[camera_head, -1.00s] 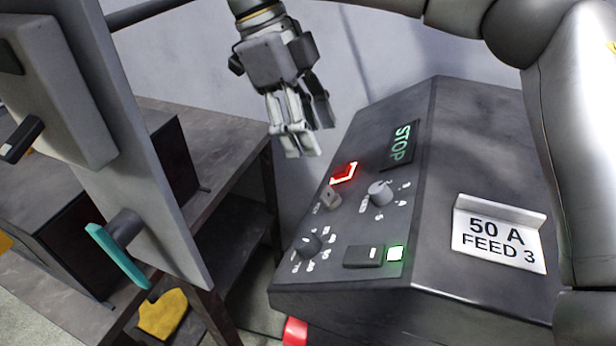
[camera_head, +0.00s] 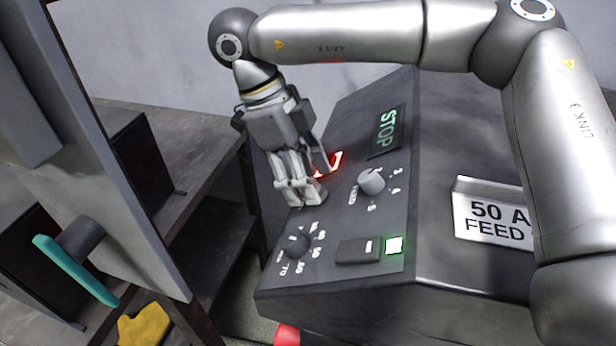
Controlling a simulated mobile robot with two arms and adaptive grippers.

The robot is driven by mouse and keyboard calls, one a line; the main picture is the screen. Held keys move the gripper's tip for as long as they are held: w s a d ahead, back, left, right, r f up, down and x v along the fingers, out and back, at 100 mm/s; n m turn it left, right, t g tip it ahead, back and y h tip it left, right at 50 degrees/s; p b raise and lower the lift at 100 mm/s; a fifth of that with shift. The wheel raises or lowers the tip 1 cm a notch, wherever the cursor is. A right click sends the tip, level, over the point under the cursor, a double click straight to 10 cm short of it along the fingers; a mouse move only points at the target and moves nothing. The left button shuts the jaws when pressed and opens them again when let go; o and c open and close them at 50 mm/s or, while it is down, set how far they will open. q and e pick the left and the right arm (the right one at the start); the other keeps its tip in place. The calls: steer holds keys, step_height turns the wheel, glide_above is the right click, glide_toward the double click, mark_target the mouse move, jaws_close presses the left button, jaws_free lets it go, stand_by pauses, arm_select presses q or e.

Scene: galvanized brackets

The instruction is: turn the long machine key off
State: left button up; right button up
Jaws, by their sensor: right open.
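My right gripper (camera_head: 311,188) comes down from above onto the sloped dark control panel (camera_head: 345,215), its fingers open. The fingertips are at the place of the small grey key-like switch, beside the red-lit mark (camera_head: 328,164). The fingers hide that switch almost fully, so I cannot tell its angle or whether they touch it. A green STOP display (camera_head: 386,130) is lit up on the panel. My left gripper is not in view.
A round grey knob (camera_head: 371,181), a dark dial (camera_head: 296,246), a black rocker switch (camera_head: 358,251) and a green lamp (camera_head: 394,245) are close by. A 50 A FEED 3 sign (camera_head: 492,215) stands right. A teal handle (camera_head: 77,270) juts from a grey board at left.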

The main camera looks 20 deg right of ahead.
steer(key=shift+s+d+f, duration=0.1)
steer(key=shift+d+f, duration=0.05)
steer(key=shift+f, duration=0.2)
steer(key=c, duration=1)
